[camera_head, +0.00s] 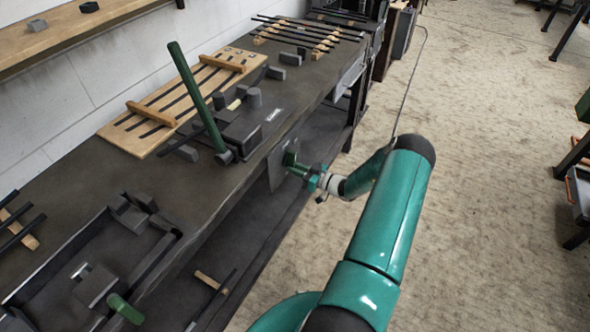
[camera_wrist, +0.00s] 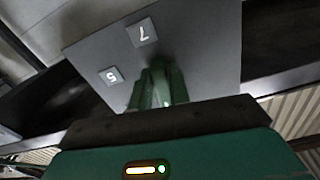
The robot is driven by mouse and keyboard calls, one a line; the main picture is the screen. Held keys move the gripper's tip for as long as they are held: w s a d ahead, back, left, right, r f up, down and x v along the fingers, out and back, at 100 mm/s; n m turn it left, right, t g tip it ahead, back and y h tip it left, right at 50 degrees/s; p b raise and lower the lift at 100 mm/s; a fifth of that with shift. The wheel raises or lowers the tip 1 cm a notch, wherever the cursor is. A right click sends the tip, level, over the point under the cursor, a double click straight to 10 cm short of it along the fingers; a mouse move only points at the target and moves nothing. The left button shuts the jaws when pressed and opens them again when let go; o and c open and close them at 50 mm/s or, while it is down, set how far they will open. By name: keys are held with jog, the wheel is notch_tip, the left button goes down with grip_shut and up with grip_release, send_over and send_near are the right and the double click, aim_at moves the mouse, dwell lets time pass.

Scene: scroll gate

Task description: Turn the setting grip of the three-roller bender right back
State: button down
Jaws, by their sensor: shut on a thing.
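A green grip (camera_head: 291,158) stands out from a dark upright plate (camera_head: 279,172) on the front edge of the workbench. In the wrist view the green grip (camera_wrist: 160,84) is in front of the grey plate (camera_wrist: 205,50), which carries small tags marked 7 and 5. My gripper (camera_head: 304,170) reaches the grip from the right and is shut on it. The fingertips and the grip's far side are hard to make out. Above the plate, on the bench, sits a dark machine (camera_head: 236,132) with a long green lever leaning up to the left.
A wooden board (camera_head: 160,112) with dark rods lies behind the machine. More rods rest on wooden strips (camera_head: 325,42) at the far end of the bench. A dark frame (camera_head: 75,262) with a green handle (camera_head: 124,309) is at lower left.

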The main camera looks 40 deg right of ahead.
jog(key=shift+w+d+r+n, duration=0.1)
jog(key=shift+d+n, duration=0.05)
jog(key=shift+n, duration=0.35)
jog(key=c, duration=1.3)
grip_release()
jog(key=v, duration=1.4)
